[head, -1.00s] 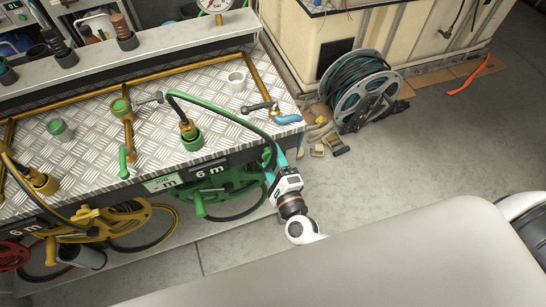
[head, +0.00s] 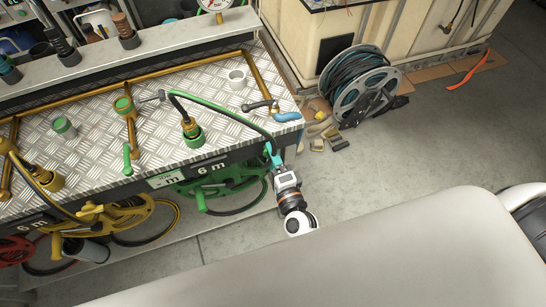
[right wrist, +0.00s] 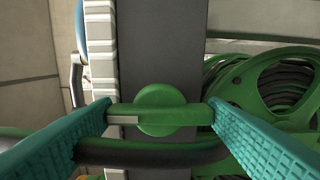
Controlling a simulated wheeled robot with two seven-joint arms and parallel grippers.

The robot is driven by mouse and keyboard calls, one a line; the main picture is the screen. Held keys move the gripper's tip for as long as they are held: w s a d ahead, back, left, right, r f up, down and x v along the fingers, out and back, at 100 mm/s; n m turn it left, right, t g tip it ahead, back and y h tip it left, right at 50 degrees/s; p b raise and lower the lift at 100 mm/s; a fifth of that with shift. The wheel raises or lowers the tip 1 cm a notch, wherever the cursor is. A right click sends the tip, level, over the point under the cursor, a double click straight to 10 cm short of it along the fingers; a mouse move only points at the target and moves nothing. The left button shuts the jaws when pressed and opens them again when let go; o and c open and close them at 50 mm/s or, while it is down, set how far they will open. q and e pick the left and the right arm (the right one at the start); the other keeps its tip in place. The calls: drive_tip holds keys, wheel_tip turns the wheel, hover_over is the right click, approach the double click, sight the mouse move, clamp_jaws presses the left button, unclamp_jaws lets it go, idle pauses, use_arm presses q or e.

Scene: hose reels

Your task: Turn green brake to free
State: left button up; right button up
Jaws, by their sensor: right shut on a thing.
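The green brake (right wrist: 160,108) shows in the right wrist view as a round knob with a flat crossbar on a dark grey panel. The bar lies about level, with a pale mark near its left end. My right gripper (right wrist: 160,104) has its teal fingers at the two ends of the bar and is shut on it. In the head view my right gripper (head: 271,153) is at the right front corner of the bench, and hides the brake there. The green reel (head: 213,183) hangs below the bench edge, left of the gripper. My left gripper is not in view.
A dark hose (right wrist: 150,150) runs across just below the brake bar. A green hose (head: 232,118) arches over the bench top (head: 215,130) down to the gripper. A loose grey reel (head: 360,85) stands on open floor at the back.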

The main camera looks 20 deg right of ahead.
drive_tip(key=o, duration=1)
drive_tip(key=shift+s, duration=0.1)
drive_tip(key=s+b, duration=0.2)
drive_tip(key=s, duration=1)
drive_tip(key=shift+d+b, duration=0.15)
drive_tip(key=shift+b, duration=0.25)
drive_tip(key=shift+w, duration=0.1)
